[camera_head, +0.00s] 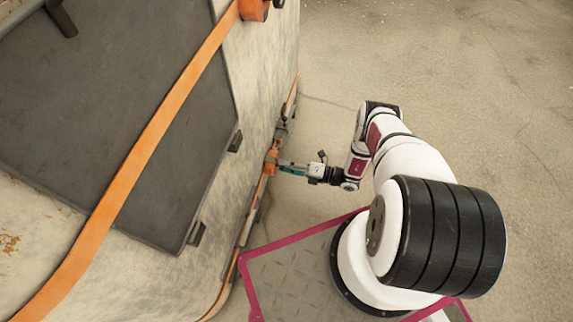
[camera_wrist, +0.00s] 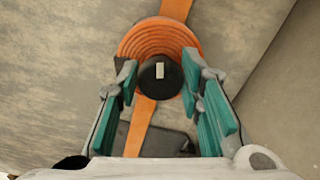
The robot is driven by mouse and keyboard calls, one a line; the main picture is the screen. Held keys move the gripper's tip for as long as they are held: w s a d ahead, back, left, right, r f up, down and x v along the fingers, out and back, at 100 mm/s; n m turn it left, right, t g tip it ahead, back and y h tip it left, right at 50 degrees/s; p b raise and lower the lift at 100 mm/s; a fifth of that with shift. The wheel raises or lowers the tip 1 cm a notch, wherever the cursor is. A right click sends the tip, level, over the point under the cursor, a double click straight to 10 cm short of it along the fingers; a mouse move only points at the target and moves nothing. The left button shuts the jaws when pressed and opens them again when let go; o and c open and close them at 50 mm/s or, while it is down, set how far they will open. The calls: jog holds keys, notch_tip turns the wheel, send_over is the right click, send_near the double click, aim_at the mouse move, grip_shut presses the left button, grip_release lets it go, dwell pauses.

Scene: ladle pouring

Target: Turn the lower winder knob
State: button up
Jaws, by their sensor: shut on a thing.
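The lower winder (camera_head: 270,161) is an orange strap reel low on the side of the large pale container. In the wrist view the orange reel (camera_wrist: 140,42) shows as ridged coils with a round black knob (camera_wrist: 152,88) in front, a small pale rectangle on its face. My gripper (camera_head: 285,167) reaches it from the right. Its teal fingers (camera_wrist: 160,82) stand on either side of the black knob and are shut on it. The knob is too small or hidden to make out in the head view.
The pale container (camera_head: 262,75) has a dark panel (camera_head: 120,110) crossed by an orange strap (camera_head: 150,135). Another orange fitting (camera_head: 254,9) sits at the top. The concrete floor (camera_head: 460,90) to the right is open.

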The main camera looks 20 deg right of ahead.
jog(key=shift+d, duration=0.1)
jog(key=o, duration=1.1)
jog(key=shift+o, duration=0.2)
jog(key=v, duration=0.7)
jog(key=shift+d, duration=0.2)
jog(key=shift+s, duration=0.15)
